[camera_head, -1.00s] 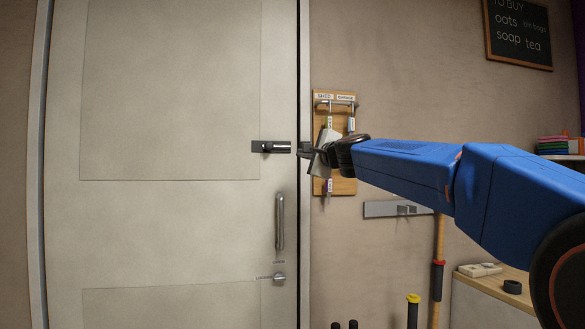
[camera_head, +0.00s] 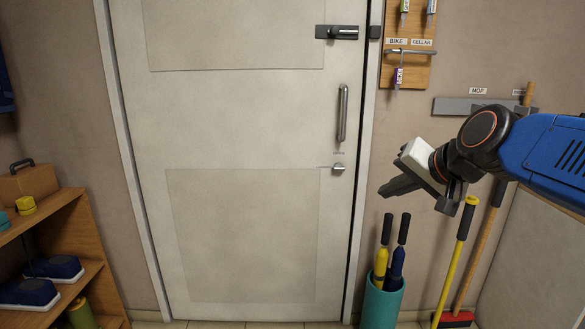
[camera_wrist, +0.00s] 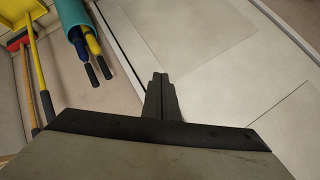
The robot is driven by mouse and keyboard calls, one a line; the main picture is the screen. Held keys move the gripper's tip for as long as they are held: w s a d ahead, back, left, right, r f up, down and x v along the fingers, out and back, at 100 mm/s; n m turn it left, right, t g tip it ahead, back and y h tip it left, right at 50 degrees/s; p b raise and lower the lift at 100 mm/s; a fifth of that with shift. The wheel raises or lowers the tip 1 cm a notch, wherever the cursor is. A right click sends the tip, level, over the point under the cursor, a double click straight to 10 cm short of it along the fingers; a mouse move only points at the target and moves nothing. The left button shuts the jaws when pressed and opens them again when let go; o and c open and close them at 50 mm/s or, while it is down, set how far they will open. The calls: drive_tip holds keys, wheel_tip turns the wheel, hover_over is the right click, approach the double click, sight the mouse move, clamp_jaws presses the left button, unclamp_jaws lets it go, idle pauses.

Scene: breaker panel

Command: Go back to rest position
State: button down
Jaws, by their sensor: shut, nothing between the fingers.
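My gripper (camera_head: 385,191) is at the right of the head view, in front of the wall and the door's right edge. Its fingers point left and are shut with nothing between them. In the wrist view the shut fingers (camera_wrist: 160,82) stand against the pale door (camera_wrist: 205,50). My blue arm enters from the right edge of the head view. The white door (camera_head: 240,130) is closed, with a dark bolt (camera_head: 337,32) at the top, a vertical pull handle (camera_head: 342,113) and a small lever (camera_head: 337,169). The gripper is apart from all of these.
A teal umbrella stand (camera_head: 382,303) holds umbrellas below my gripper. A yellow-handled tool (camera_head: 455,260) and a mop or broom lean on the wall to the right. A key board (camera_head: 410,70) hangs above. A wooden shelf (camera_head: 75,235) with shoes stands at left.

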drive_tip(key=s+d+f+n+g+h, duration=0.2)
drive_tip(key=s+d+f, duration=0.1)
drive_tip(key=s+f, duration=0.7)
drive_tip(key=s+d+f+n+g+h, duration=0.1)
drive_tip(key=s+d+f+n+g, duration=0.1)
drive_tip(key=s+f, duration=0.8)
drive_tip(key=d+f+n, duration=0.1)
drive_tip(key=d, duration=0.1)
drive_tip(key=shift+s+d+f+g+h, duration=0.25)
drive_tip(key=shift+d+g+h, duration=0.05)
drive_tip(key=shift+g+h, duration=0.1)
